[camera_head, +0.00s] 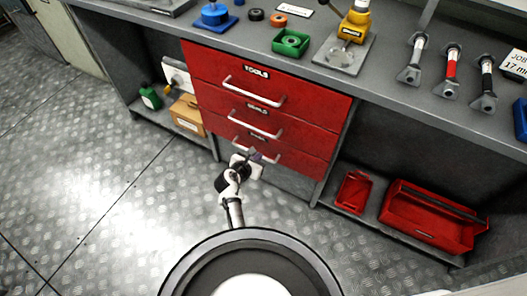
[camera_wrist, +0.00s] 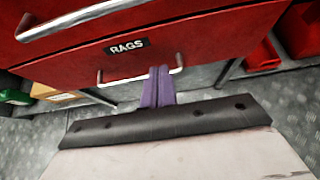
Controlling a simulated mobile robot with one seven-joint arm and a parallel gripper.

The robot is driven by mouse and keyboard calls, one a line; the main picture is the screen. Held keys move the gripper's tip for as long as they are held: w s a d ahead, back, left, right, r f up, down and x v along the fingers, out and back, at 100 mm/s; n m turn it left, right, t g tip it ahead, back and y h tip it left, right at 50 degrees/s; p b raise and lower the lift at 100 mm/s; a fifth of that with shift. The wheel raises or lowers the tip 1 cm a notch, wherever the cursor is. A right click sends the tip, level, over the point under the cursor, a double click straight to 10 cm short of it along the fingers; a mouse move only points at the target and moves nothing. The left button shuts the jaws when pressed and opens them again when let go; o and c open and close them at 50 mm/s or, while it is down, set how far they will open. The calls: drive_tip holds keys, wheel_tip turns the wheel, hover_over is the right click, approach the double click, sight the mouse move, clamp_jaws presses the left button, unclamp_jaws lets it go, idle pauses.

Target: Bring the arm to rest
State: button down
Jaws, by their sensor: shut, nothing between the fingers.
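My arm reaches up from the bottom of the head view. My gripper (camera_head: 256,156) is in front of the lowest drawer of a red drawer unit (camera_head: 215,68). In the wrist view its purple fingers (camera_wrist: 158,87) are together with nothing between them. They overlap the silver handle (camera_wrist: 115,82) of the drawer labelled RAGS (camera_wrist: 125,46). I cannot tell whether they touch the handle. The drawers look closed in the head view.
A grey workbench (camera_head: 390,98) stands over the drawers, with a green tray (camera_head: 291,42), a yellow device (camera_head: 355,22) and several cylinders on it. Red boxes (camera_head: 432,218) sit on the lower right shelf, a cardboard box (camera_head: 187,114) on the left. The metal floor (camera_head: 90,170) at left is clear.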

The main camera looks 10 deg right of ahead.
drive_tip(key=shift+v, duration=1.75)
